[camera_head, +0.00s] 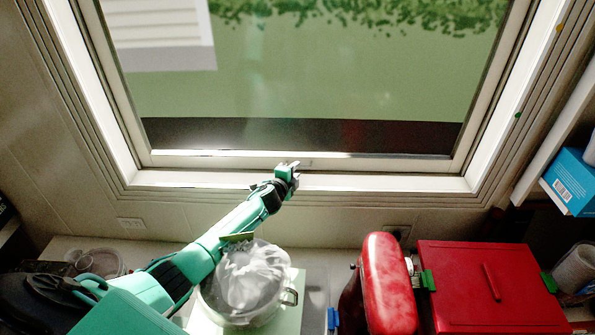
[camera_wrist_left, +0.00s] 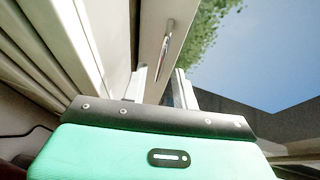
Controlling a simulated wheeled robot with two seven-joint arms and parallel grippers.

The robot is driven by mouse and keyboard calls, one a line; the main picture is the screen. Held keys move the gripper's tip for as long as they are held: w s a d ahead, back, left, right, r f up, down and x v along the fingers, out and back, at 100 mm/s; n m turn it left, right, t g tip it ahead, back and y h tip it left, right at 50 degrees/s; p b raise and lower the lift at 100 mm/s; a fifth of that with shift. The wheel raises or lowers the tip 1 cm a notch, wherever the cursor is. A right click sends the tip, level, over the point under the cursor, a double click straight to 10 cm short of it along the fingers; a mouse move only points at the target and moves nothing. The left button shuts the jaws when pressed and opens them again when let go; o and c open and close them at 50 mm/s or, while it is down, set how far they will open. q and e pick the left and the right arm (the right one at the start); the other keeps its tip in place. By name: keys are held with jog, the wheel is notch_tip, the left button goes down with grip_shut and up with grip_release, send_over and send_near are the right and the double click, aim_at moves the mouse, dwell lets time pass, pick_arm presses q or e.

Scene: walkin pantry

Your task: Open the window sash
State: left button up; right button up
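The window sash (camera_head: 230,161) is a pale frame around a large glass pane, and it sits within the white window frame at the top of the head view. In the left wrist view a slim metal handle (camera_wrist_left: 166,47) stands on the pale sash rail. My left gripper (camera_head: 288,168) is at the sash's bottom rail, near its middle. In the left wrist view my left gripper (camera_wrist_left: 160,84) has its two fingers apart with nothing held between them. The handle is just beyond the fingertips; I cannot tell whether they touch. My right gripper is not in view.
A blue box (camera_head: 572,182) sits on a shelf at right. The sill's right part is clear.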

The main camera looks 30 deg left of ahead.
pick_arm(q)
jog(key=shift+w+f, duration=0.2)
jog(key=shift+w, duration=0.35)
jog(key=shift+w+f, duration=0.1)
jog(key=shift+w, duration=0.55)
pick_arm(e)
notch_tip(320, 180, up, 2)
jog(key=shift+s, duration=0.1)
pick_arm(q)
grip_shut()
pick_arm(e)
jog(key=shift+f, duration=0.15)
